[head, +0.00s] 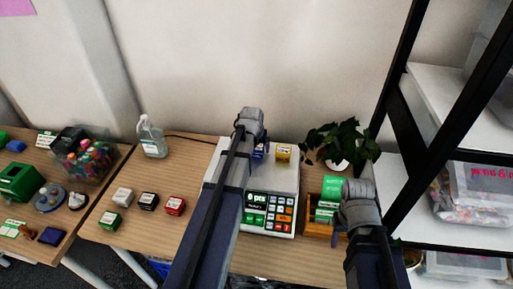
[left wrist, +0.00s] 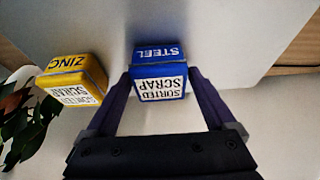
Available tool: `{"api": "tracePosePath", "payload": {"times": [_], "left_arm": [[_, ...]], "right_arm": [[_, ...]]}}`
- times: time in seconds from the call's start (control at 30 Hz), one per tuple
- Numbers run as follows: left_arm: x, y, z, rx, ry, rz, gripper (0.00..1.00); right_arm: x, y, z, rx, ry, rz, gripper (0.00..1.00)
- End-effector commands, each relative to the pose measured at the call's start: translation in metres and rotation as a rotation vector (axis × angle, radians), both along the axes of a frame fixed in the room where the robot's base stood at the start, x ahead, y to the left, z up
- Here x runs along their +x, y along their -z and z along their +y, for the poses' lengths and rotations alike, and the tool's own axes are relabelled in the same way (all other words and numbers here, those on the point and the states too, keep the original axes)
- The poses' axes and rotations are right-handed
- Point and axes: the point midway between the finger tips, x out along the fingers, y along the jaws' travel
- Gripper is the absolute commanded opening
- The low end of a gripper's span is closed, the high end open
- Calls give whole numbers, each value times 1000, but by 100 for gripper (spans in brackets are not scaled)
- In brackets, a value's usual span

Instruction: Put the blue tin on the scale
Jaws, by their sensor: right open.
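The blue tin (left wrist: 158,72), labelled STEEL and SORTED SCRAP, is between the two fingers of my left gripper (left wrist: 160,85) in the left wrist view. The fingers lie close against its two sides. In the head view the tin (head: 259,152) is mostly hidden behind my left gripper (head: 252,135). It is over the back part of the scale's pale plate (head: 288,178); I cannot tell whether it rests there. The scale's display reads 0 pcs.
A yellow ZINC tin (head: 283,152) stands at the back right of the plate, beside the blue tin. White, black, red and green tins stand left.

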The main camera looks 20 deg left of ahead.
Motion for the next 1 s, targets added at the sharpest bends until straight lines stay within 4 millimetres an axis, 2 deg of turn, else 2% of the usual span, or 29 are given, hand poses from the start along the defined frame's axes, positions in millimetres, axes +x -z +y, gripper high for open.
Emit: {"api": "tracePosePath", "payload": {"times": [0.1, 0.37, 0.57, 0.77, 1.0], "left_arm": [[0, 0, 0, 0, 0, 0, 100], [0, -1, 0, 0, 0, 0, 100], [-2, -10, -1, 0, 0, 0, 100], [-11, -33, -3, 0, 0, 0, 100], [-25, -69, -6, 0, 0, 0, 100]], "right_arm": [[0, 0, 0, 0, 0, 0, 50], [0, -1, 0, 0, 0, 0, 50], [0, -10, 0, 0, 0, 0, 50], [0, -33, 0, 0, 0, 0, 50], [0, -69, 0, 0, 0, 0, 50]]}}
